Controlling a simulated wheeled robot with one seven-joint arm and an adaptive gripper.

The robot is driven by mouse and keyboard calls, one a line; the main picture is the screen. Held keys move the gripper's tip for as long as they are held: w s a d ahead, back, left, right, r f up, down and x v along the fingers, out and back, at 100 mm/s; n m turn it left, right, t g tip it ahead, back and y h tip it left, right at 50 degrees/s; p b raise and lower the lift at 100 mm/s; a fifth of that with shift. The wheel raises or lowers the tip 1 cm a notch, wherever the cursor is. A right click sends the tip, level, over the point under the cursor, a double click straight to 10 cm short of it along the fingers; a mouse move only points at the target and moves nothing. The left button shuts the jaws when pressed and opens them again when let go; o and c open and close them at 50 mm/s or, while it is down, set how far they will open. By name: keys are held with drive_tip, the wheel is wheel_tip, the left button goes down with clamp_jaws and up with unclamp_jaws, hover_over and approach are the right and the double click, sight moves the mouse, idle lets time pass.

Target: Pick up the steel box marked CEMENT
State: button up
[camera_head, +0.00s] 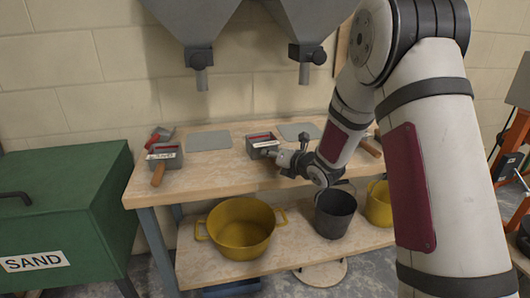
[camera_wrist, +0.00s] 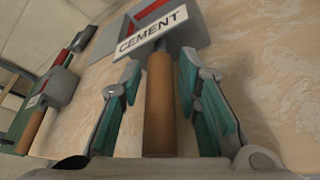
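The steel box marked CEMENT (camera_wrist: 178,30) is grey with a white label and a red part inside. Its brown wooden handle (camera_wrist: 160,105) points toward my wrist camera. In the head view the box (camera_head: 262,139) stands on the wooden bench top, right of its middle. My gripper (camera_wrist: 159,68) is open, with one teal-padded finger on each side of the handle and gaps between pads and wood. In the head view my gripper (camera_head: 276,155) is at the box's front right and hides the handle.
A similar labelled box (camera_head: 164,156) with a wooden handle stands to the left on the bench (camera_head: 208,174). Grey plates lie behind. Two hoppers with spouts (camera_head: 199,60) hang above. A yellow tub (camera_head: 240,231) and a dark bucket (camera_head: 334,215) stand on the lower shelf.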

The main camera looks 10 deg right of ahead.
drive_tip(key=shift+w, duration=0.1)
clamp_jaws()
